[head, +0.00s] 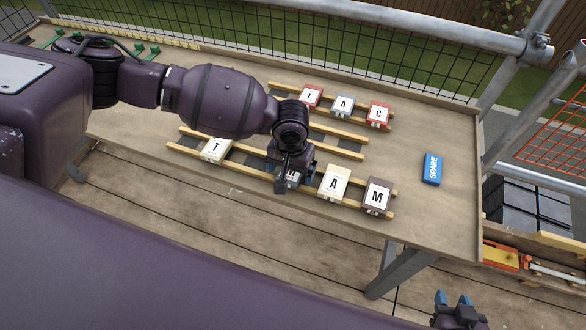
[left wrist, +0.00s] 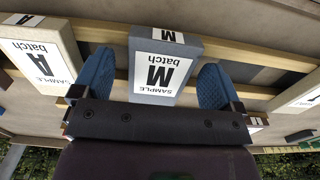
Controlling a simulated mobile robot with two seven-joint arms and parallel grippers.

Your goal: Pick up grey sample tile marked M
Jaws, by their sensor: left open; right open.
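The grey sample tile marked M (left wrist: 160,68) lies between the two blue fingers of my open left gripper (left wrist: 155,82) in the left wrist view. The fingers are on either side of it; I cannot tell whether they touch it. In the head view my left gripper (head: 286,180) is over the near rack and hides most of this tile; only a bit of its white label (head: 293,180) shows. My right gripper (head: 456,305) is open and empty at the bottom right, away from the table.
On the near rack (head: 255,165), a cream T tile (head: 215,149) is left of the grey tile, and a cream A tile (head: 334,183) and a brown M tile (head: 377,196) are right. Red T, grey A and red C tiles (head: 377,114) lie behind. A blue SPARE block (head: 432,169) lies right.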

